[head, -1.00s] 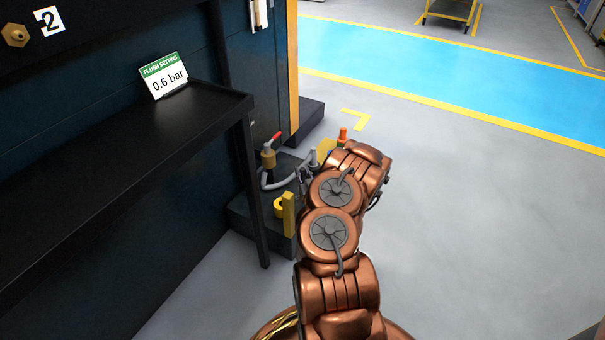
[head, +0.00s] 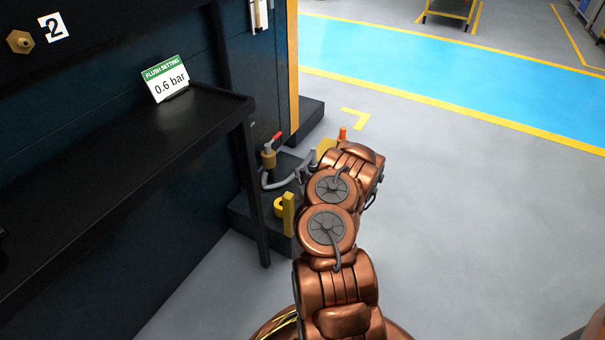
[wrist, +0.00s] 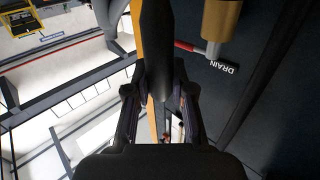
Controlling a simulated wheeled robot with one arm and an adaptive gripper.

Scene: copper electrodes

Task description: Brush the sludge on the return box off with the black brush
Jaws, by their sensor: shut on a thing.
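In the wrist view my gripper (wrist: 158,92) is shut on a long black thing, seemingly the black brush (wrist: 155,45), which points up the picture. Its bristles cannot be made out. In the head view my arm covers most of the gripper, low beside the dark machine. A low dark box (head: 240,218) with yellow parts stands on the floor left of my arm; I cannot tell whether it is the return box. No sludge can be made out.
A brass valve with a red handle (head: 277,138) and grey hose is close left of my arm; a DRAIN label (wrist: 222,67) shows in the wrist view. A black shelf (head: 150,140) with a "0.6 bar" card (head: 167,80) juts from the machine. Floor at right is clear.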

